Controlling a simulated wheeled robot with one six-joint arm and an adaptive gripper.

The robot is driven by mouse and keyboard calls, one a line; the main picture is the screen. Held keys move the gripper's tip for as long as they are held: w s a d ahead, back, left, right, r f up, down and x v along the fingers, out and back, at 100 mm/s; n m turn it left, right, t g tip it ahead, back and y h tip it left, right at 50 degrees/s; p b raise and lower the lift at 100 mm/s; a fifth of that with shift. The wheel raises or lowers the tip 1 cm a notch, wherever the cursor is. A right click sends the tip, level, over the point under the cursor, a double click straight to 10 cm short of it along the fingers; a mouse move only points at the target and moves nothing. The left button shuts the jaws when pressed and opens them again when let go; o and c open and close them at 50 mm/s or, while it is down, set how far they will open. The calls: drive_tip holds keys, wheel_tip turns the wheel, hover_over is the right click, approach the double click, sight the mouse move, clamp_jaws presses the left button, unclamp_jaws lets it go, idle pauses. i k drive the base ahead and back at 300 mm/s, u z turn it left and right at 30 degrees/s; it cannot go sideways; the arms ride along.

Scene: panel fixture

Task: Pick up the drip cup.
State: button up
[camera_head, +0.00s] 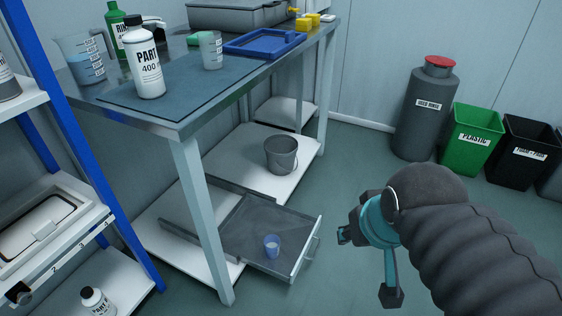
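A small translucent blue cup (272,245), which looks like the drip cup, stands upright in a grey pull-out tray (262,212) low under the workbench. My gripper (366,266) is at the right of the view, apart from the cup and to the right of the tray's front handle. Its two dark fingers are spread and nothing shows between them. My own dark, ribbed arm hides the floor behind it. A clear graduated beaker (211,50) stands on the bench top.
The bench leg (201,215) stands left of the tray. A grey bucket (281,154) is on the lower shelf behind it. A blue-post rack (85,130) is at left. A waste canister (425,115) and bins (472,138) line the right wall. The floor between is clear.

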sight(272, 241)
drive_tip(key=u, duration=1.9)
drive_tip(key=k, duration=0.8)
drive_tip(key=z, duration=0.05)
